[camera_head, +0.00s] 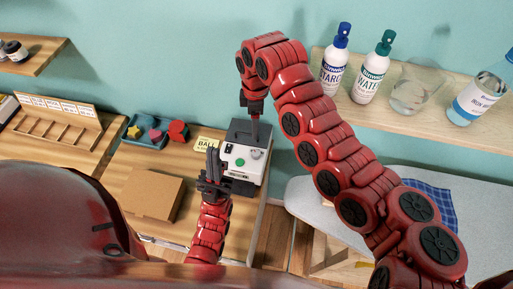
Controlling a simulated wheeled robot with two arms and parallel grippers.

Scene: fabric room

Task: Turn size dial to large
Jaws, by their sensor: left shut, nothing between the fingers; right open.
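A white machine with a dark grey top (245,160) stands on the wooden table. Its front carries a green round button (240,162) and a small grey dial (257,154); the dial's setting is too small to read. My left gripper (212,158) is upright and shut with nothing in it, just left of the machine's front. My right gripper (255,125) points down at the machine's top, close to the dial. It is open, though its finger gap is hard to make out, and I cannot tell whether it touches the machine.
A cardboard box (152,194) lies left of my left gripper. Behind it are a blue tray (148,132) with coloured blocks and a yellow card (206,145). A wooden rack (55,128) stands at left.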

